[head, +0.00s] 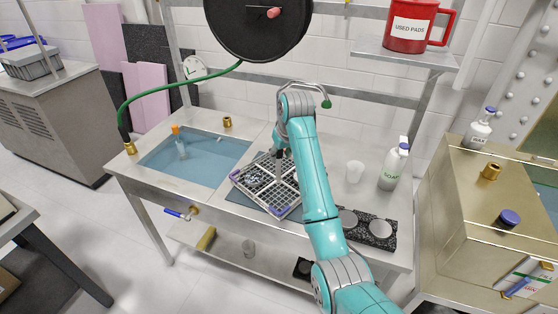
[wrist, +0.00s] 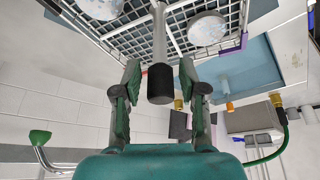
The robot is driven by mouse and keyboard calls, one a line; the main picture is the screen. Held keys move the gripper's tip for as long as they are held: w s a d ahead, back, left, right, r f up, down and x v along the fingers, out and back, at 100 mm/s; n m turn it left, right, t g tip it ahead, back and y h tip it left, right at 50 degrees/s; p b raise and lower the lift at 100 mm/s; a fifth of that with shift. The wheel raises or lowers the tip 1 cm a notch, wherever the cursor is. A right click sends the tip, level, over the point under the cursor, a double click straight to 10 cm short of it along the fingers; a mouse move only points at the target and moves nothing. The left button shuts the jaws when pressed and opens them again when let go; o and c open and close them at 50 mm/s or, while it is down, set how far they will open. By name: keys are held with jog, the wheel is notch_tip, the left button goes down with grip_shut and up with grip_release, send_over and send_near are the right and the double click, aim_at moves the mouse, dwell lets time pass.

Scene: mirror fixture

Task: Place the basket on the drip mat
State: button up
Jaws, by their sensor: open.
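The basket (head: 240,181) is a pale wire grid tray with purple corners and an upright central post. It lies over the dark blue-grey drip mat (head: 240,199), whose edges show at its left and back; it looks to rest on the mat. My gripper (head: 281,153) is above the basket's back part. In the wrist view, my open gripper (wrist: 159,78) has one finger on each side of the post's black-tipped handle (wrist: 160,88), with gaps at both sides. The basket (wrist: 128,42) carries round speckled discs (wrist: 207,28). My arm hides part of the basket's right side in the head view.
A water-filled basin (head: 205,152) is left of the basket, with a green hose (head: 158,85) arching over it. A shelf with a red mug (head: 408,30) overhangs.

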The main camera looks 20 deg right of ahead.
jog(key=v, duration=0.6)
jog(key=shift+s+r, duration=0.2)
jog(key=shift+r, duration=0.1)
